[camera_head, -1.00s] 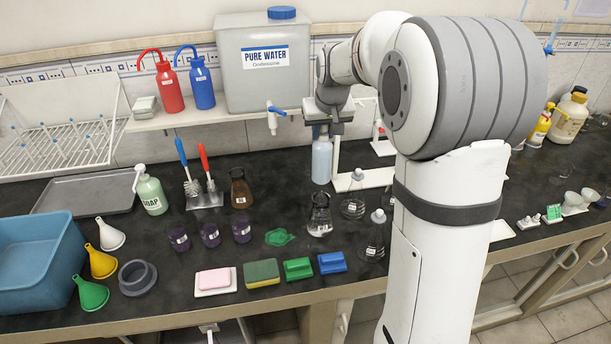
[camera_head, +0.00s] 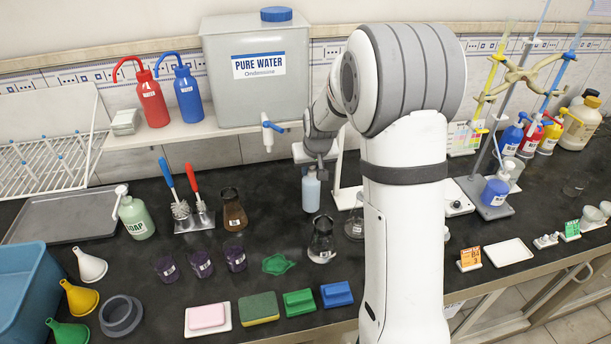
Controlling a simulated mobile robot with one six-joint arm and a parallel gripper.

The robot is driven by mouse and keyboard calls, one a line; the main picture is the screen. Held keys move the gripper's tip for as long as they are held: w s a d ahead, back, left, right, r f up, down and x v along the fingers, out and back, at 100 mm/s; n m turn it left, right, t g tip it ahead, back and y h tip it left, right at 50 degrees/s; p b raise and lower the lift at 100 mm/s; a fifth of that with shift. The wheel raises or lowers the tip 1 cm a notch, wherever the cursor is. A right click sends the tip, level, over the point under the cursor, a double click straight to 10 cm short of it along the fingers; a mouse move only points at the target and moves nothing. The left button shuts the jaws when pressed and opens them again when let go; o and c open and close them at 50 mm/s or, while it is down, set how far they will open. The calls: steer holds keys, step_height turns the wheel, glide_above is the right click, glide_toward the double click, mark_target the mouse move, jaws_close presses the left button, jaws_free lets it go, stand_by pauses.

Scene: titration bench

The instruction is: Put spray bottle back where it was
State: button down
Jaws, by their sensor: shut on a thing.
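The spray bottle, a pale blue bottle (camera_head: 311,192), stands upright under my gripper (camera_head: 308,172), at or just above the black bench, behind the labelled flask. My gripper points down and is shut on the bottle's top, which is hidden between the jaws. I cannot tell whether the bottle's base touches the bench.
A labelled flask (camera_head: 322,240) stands close in front of the bottle. A brown flask (camera_head: 233,209) is to the left. The shelf with the water tank (camera_head: 256,75) is above and behind. Coloured bottles and a burette stand (camera_head: 495,193) are at the right. Bare bench lies left of the bottle.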

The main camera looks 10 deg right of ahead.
mark_target(311, 189)
steer(key=shift+d+f, duration=0.1)
steer(key=shift+f, duration=1.25)
steer(key=c, duration=1.2)
jaws_free()
steer(key=shift+o, duration=0.2)
